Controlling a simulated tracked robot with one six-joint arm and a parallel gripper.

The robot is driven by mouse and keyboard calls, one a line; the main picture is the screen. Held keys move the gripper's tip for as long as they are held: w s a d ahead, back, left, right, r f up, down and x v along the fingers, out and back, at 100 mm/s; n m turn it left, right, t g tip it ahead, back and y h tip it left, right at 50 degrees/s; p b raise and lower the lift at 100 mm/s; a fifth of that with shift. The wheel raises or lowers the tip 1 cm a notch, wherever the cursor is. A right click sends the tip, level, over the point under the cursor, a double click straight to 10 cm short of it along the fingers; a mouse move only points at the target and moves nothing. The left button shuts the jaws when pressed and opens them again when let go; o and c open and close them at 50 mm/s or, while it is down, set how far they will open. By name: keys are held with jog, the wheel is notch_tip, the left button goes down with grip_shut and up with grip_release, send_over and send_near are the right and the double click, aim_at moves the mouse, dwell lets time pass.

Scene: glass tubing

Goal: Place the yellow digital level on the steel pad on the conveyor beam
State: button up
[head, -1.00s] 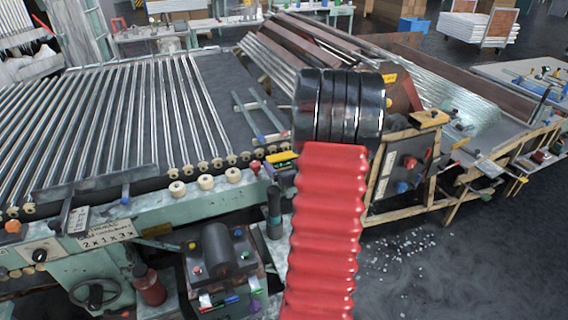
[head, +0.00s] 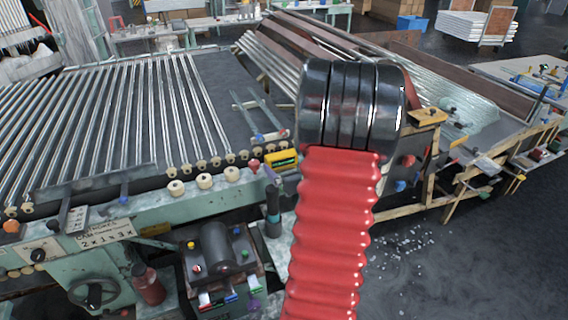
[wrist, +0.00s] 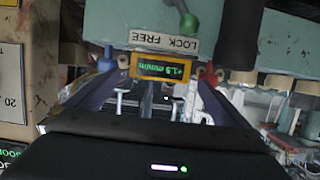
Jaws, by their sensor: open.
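The yellow digital level (head: 282,161), with a green lit display, is at the right end of the green conveyor beam (head: 150,210) in the head view. In the wrist view the level (wrist: 136,66) sits ahead, below a LOCK FREE label, and its display reads about +1.9 mm/m. My gripper (wrist: 160,78) is open, with one dark finger on each side of the level and a visible gap at each. The steel pad cannot be made out; whether the level touches it is unclear. My red sleeved arm hides most of the gripper in the head view.
A red knob (head: 254,165) and several cream rollers (head: 204,181) stand left of the level along the beam. In the wrist view a green-tipped lever (wrist: 188,22) hangs above the label. A dark motor unit (head: 217,248) stands in front of the beam.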

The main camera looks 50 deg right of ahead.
jog(key=v, duration=0.7)
dwell(0.6)
jog(key=w+a+r+n+g+y, duration=0.15)
jog(key=w+a+r, duration=0.25)
jog(key=a, duration=0.6)
jog(key=w+a+r+n+g+y, duration=0.15)
jog(key=w+a+r, duration=0.3)
jog(key=a, duration=0.45)
jog(key=s+a+n+g+y, duration=0.1)
jog(key=s+a, duration=0.3)
jog(key=a, duration=0.4)
jog(key=s+a+r+n+g+y, duration=0.1)
jog(key=s+a, duration=0.3)
jog(key=a, duration=0.4)
jog(key=s+a+r+n+g+y, duration=0.1)
jog(key=s+a, duration=0.3)
jog(key=a, duration=0.5)
jog(key=shift+s+r+g+y, duration=0.2)
jog(key=shift+s+g+y, duration=0.25)
jog(key=shift+y, duration=0.35)
jog(key=shift+w, duration=0.1)
jog(key=shift+c, duration=0.5)
